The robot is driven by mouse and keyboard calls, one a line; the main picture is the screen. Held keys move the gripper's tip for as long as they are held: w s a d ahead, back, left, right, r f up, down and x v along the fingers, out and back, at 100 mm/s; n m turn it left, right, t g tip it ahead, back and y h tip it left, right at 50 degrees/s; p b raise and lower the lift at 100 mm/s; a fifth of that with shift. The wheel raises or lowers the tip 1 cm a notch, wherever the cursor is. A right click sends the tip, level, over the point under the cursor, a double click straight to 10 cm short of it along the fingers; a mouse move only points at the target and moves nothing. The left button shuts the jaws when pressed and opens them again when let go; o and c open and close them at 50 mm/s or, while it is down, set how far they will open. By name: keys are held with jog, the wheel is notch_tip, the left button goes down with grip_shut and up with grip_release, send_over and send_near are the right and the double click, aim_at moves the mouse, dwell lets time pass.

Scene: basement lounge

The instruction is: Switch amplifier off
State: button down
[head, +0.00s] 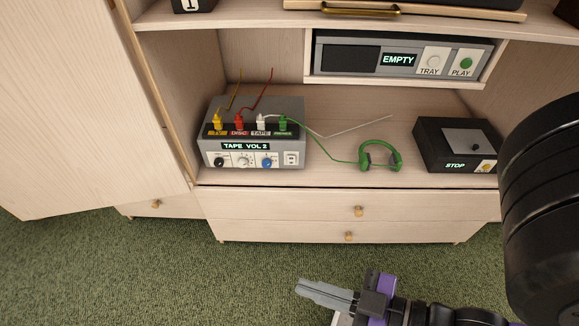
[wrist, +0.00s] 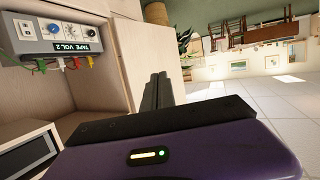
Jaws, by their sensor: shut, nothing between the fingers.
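The amplifier (head: 252,134) is a grey box on the left of the cabinet shelf. Its display reads "TAPE VOL 2". Its front has a black knob, a white knob, a blue knob and a small white switch (head: 291,158) at the right end. Yellow, red, white and green plugs sit in its top. The amplifier also shows rotated in the wrist view (wrist: 60,38), at upper left. My gripper (head: 299,287) is shut and empty, in front of the cabinet and below the drawers in the head view. Its fingers touch nothing; they show dark in the wrist view (wrist: 157,92).
Green headphones (head: 380,155) lie on the shelf, right of the amplifier. A black box (head: 455,145) reading "STOP" stands further right. A grey player (head: 400,57) reading "EMPTY" is above. A cabinet door (head: 80,100) stands at the left. Green carpet lies in front.

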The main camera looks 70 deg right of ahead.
aim_at(291, 158)
jog(key=w+d+f+n+g+h+b, duration=0.1)
jog(key=w+f+b, duration=0.15)
jog(key=f, duration=0.55)
jog(key=w+d+f+n+g+h+b, duration=0.1)
jog(key=w+f+n+b, duration=0.15)
jog(key=f, duration=0.55)
jog(key=w+d+f+g+h+b, duration=0.1)
jog(key=w+d+f+h+b, duration=0.25)
jog(key=d+f, duration=0.2)
jog(key=w+d+f+g+h+b, duration=0.1)
jog(key=w+d+f+h+b, duration=0.1)
jog(key=d+f+b, duration=0.35)
jog(key=w+d+g+h+b, duration=0.1)
jog(key=w+d+h+b, duration=0.2)
jog(key=d+h, duration=0.2)
jog(key=w+d+r+g+h+b, duration=0.1)
jog(key=d+h, duration=0.4)
jog(key=d, duration=0.6)
jog(key=w+g+b, duration=0.1)
jog(key=w+b, duration=0.1)
jog(key=shift+w+d+g, duration=0.3)
jog(key=shift+d+r+n+h, duration=0.1)
jog(key=shift+n+h, duration=0.15)
jog(key=x, duration=1.3)
jog(key=shift+w+d, duration=0.3)
jog(key=shift+b, duration=0.3)
